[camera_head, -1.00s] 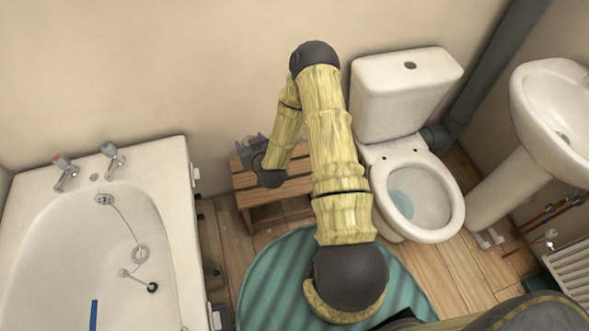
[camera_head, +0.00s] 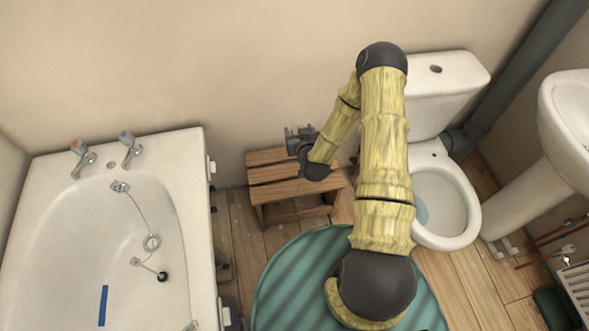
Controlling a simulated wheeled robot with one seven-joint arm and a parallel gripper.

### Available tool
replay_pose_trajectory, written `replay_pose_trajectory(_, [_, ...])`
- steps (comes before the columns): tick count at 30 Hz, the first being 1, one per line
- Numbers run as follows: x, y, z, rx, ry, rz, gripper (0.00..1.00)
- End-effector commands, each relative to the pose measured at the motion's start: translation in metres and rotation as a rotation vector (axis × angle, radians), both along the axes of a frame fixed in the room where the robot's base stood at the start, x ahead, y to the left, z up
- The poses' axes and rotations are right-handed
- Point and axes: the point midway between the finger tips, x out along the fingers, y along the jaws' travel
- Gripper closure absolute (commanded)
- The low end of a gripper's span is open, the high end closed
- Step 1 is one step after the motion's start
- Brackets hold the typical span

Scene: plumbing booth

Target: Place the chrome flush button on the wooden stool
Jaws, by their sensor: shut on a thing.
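The wooden stool (camera_head: 272,174) has a slatted top and stands against the back wall, between the bath and the toilet. My gripper (camera_head: 297,137) is at the stool's back edge in the picture, seemingly above it; the height gap is hard to judge. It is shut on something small. The chrome flush button cannot be made out; my gripper and wrist hide what is held. The toilet cistern (camera_head: 459,92) has a dark round spot in its lid, where a flush button would sit. My forearm covers part of the cistern and toilet.
The white bath (camera_head: 190,160) with taps stands left of the stool. The toilet bowl (camera_head: 447,205) and a basin (camera_head: 566,110) are on the right. A round green mat (camera_head: 290,285) lies in front of the stool. The stool's left and front slats look bare.

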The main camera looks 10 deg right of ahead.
Motion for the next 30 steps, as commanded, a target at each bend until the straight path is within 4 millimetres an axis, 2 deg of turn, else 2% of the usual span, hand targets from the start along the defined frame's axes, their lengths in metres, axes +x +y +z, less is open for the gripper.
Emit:
replay_pose_trajectory(5, [0.005, 0.000, -0.010, -0.002, -0.003, 0.013, 0.68])
replay_pose_trajectory(30, [0.054, 0.012, -0.108, -0.005, -0.004, 0.229, 0.68])
